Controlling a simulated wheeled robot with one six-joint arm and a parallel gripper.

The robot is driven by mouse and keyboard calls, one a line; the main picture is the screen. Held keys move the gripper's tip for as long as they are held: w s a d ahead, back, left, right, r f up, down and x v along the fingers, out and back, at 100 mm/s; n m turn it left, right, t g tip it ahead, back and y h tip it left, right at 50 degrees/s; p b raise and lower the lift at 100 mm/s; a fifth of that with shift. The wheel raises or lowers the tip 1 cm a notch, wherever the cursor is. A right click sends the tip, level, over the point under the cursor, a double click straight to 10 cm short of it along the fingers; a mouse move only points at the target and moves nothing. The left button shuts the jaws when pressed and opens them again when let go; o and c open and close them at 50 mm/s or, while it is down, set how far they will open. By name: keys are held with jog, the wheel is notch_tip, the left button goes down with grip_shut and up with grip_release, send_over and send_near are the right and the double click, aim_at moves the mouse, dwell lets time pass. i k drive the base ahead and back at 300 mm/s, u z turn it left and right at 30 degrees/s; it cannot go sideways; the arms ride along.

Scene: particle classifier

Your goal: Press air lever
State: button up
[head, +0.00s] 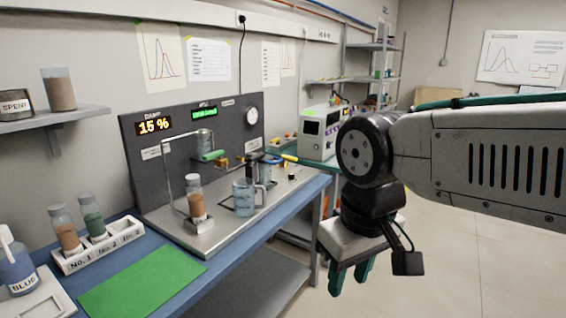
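The classifier machine has a grey back panel (180,125) with a "15 %" display, a green-lit display and a round gauge. No lever label is readable as "air". I cannot tell which one is the air lever. My gripper (351,284) hangs at the right with its green fingers pointing down, apart and empty. It is well clear of both levers, beyond the bench's right edge.
A jar of brown powder (196,203) and a clear bluish vessel (244,197) stand on the machine's metal base. A rack (98,247) with two jars, a green mat (143,280) and a blue-labelled bottle (18,271) are at left. Open floor lies right.

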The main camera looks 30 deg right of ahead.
aim_at(284, 157)
jog(key=z, duration=0.4)
jog(key=i, duration=0.25)
jog(key=z, duration=1.05)
jog(key=i, duration=1.35)
jog(key=u, duration=0.5)
jog(key=i, duration=0.8)
jog(key=u, duration=0.7)
